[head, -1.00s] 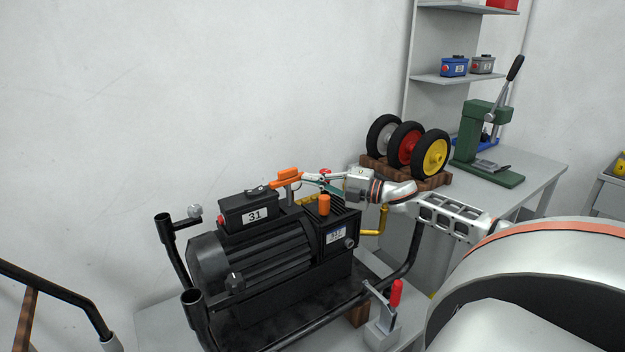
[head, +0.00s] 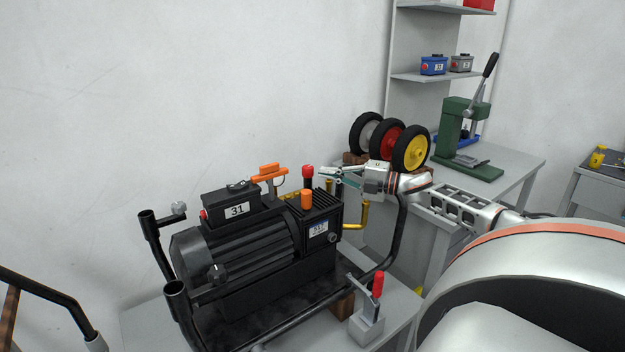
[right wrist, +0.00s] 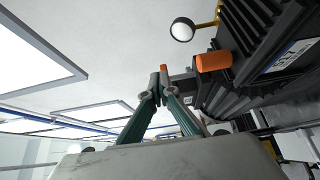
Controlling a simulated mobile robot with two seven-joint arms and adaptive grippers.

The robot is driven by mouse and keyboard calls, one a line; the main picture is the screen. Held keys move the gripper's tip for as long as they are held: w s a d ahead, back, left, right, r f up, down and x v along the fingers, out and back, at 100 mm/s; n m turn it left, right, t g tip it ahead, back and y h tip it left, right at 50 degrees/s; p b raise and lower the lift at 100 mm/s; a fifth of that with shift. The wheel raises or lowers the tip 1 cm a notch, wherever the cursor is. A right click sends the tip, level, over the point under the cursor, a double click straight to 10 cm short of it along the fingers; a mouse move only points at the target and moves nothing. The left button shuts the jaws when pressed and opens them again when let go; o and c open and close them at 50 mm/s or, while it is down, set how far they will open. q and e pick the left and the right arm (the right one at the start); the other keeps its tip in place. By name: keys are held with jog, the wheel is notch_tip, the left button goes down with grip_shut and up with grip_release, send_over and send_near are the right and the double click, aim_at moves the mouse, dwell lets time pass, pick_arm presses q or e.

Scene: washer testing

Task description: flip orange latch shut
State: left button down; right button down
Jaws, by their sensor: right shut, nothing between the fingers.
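The orange latch (head: 267,171) stands on a grey post behind the black motor unit (head: 240,245) in the head view. Its bar lies near level, tilted slightly. My right gripper (head: 322,171) is shut and empty, to the right of the latch and clear of it, beside the red-topped knob (head: 308,171). In the right wrist view my shut fingertips (right wrist: 158,88) meet at a point. A small orange piece (right wrist: 164,70) shows just beyond them; I cannot tell whether it is the latch. My left gripper is not in view.
An orange cap (head: 306,199) rises from the motor unit, below my right gripper. A black tube frame (head: 402,230) surrounds the unit. A red-handled clamp (head: 370,318) stands in front. Wheels on a wooden rack (head: 420,172) are close behind the right arm.

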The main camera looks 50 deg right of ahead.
jog(key=shift+s+d, duration=0.35)
jog(key=shift+d, duration=0.4)
